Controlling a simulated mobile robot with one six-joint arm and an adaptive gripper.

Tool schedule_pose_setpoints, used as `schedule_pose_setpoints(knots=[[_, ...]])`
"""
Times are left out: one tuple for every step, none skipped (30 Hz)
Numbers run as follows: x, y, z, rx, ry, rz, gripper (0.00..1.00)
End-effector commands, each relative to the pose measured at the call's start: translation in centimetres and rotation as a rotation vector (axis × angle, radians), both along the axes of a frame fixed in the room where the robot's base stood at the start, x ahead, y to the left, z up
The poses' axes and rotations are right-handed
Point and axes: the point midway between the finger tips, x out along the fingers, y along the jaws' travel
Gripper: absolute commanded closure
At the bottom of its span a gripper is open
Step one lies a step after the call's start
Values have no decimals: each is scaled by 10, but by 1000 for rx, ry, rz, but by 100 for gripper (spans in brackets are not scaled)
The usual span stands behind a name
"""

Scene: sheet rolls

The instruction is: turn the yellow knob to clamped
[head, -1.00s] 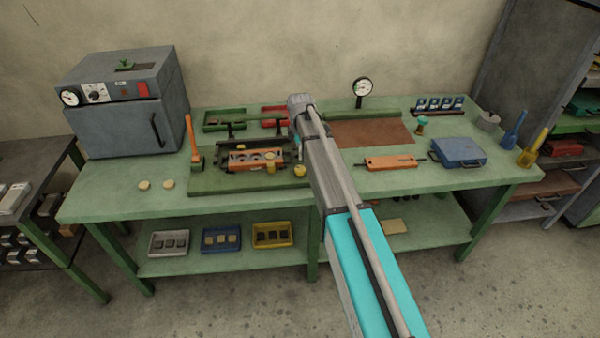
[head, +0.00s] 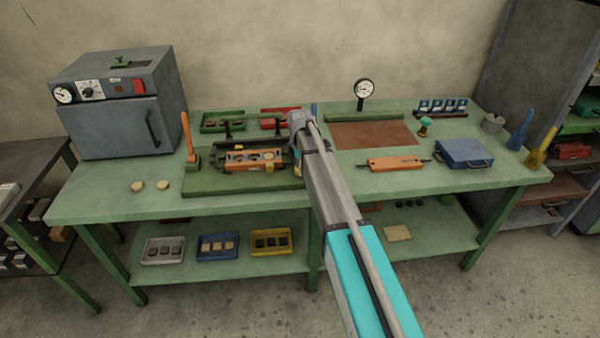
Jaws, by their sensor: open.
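An orange block (head: 240,162) with round openings sits in a dark fixture on a green base plate (head: 225,184), left of the middle of the bench. A small yellow piece (head: 268,164) with a pale round top stands at the block's right part. The other, round yellow knob at the fixture's right end does not show; my arm covers that area. My gripper (head: 297,158) is at the right end of the fixture, pointing down, small and partly hidden by my own arm. It appears open, and I see nothing held in it. The knob's setting cannot be read.
An orange upright handle (head: 187,138) stands at the fixture's left. A grey oven (head: 115,115) fills the bench's left end. Right of my arm are an orange bar (head: 394,164), a blue case (head: 464,153) and a dial gauge (head: 364,90). The front left bench is mostly clear.

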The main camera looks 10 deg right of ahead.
Motion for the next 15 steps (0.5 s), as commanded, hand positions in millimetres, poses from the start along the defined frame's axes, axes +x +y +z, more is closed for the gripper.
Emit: schedule_pose_setpoints(knots=[[0,0,-5,0,0,0,7],[0,0,-6,0,0,0,7],[0,0,-7,0,0,0,7],[0,0,-8,0,0,0,7],[0,0,-8,0,0,0,7],[0,0,-9,0,0,0,7],[0,0,-9,0,0,0,7],[0,0,-9,0,0,0,7],[0,0,-9,0,0,0,7],[0,0,-9,0,0,0,7],[0,0,-9,0,0,0,7],[0,0,-9,0,0,0,7],[0,0,-9,0,0,0,7],[0,0,-9,0,0,0,7],[0,0,-9,0,0,0,7]])
